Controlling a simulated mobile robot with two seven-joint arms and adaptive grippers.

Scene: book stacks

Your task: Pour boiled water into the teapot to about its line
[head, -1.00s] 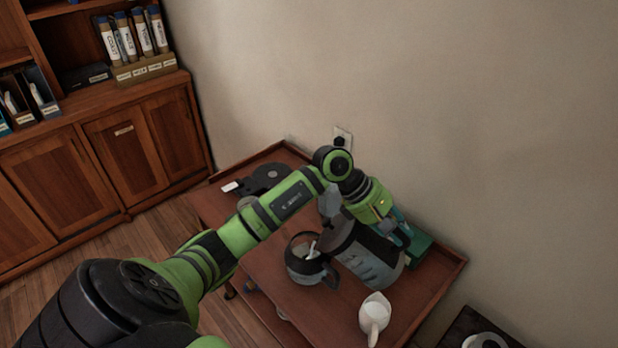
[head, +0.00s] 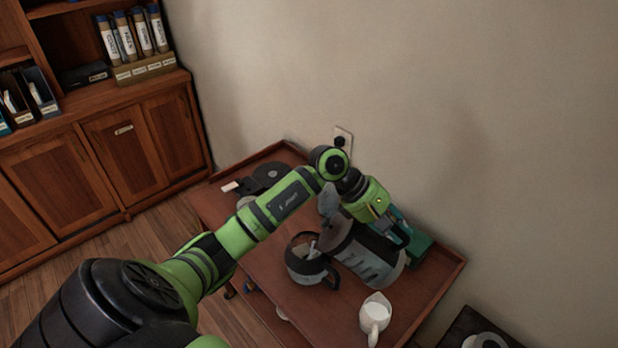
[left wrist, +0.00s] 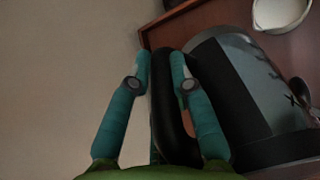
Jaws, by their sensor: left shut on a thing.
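My left gripper (head: 393,224) is shut on the black handle (left wrist: 166,105) of a grey kettle (head: 372,258). The kettle leans to the left, its dark top close beside the teapot (head: 304,268). It also fills the right of the left wrist view (left wrist: 247,85). The teapot looks glassy, with a dark rim and a black handle, and stands on the wooden table. A pale shape shows at its opening. I cannot make out a water stream, the water level or the line. My right gripper is not in view.
A white jug (head: 375,312) stands at the front of the wooden table (head: 262,309). A round dark object (head: 268,174) sits at the back left. The wall closes off the back; a raised edge borders the table.

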